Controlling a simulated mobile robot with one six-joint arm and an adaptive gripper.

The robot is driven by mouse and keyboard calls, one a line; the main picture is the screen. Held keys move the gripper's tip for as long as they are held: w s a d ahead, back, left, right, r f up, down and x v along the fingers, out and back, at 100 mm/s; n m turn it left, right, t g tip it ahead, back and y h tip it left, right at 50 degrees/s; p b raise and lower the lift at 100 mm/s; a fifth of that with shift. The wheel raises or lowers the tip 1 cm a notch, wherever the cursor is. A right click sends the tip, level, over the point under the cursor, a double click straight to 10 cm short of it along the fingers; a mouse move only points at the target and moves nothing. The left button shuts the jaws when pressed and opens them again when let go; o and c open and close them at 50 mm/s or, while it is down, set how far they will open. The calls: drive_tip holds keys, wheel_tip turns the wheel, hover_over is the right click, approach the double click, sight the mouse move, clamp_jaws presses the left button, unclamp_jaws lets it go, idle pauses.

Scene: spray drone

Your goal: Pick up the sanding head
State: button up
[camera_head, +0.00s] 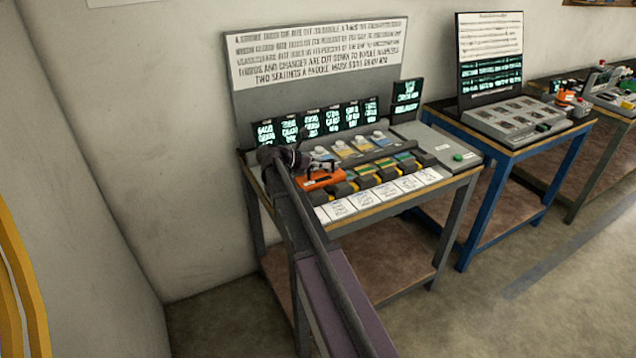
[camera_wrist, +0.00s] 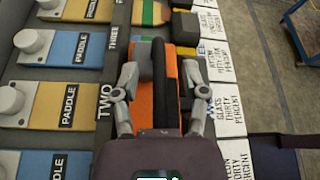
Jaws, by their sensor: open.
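An orange and black block (camera_wrist: 141,98), which looks like the sanding head, lies in the slot row of the bench beside the mark TWO in the wrist view. It also shows as an orange piece (camera_head: 320,180) in the head view, at the near left of the bench. My gripper (camera_wrist: 160,72) is open, with one finger at each side of the block. I cannot tell whether the fingers touch it. The near end of the block is hidden by my gripper body. In the head view my gripper (camera_head: 318,164) is over the left part of the bench.
Several paddles (camera_wrist: 70,95) in blue, yellow and white lie left of the block. White label cards (camera_wrist: 213,88) line its right side. More dark and yellow blocks (camera_head: 367,181) continue along the row. A sign board (camera_head: 315,60) stands behind; a blue-framed bench (camera_head: 468,205) is to the right.

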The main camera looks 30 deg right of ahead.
sight(323, 176)
clamp_jaws()
drive_tip(key=shift+r, duration=0.2)
idle(0.5)
wheel_tip(323, 176, up, 3)
drive_tip(key=p, duration=0.3)
drive_tip(key=shift+r, duration=0.1)
drive_tip(key=shift+s+r+p, duration=0.2)
drive_tip(key=shift+s+p, duration=0.15)
drive_tip(key=shift+p, duration=0.1)
drive_tip(key=s+d+r+p, duration=0.1)
drive_tip(key=s+d, duration=0.1)
drive_tip(key=s, duration=1.3)
drive_tip(key=shift+d, duration=0.2)
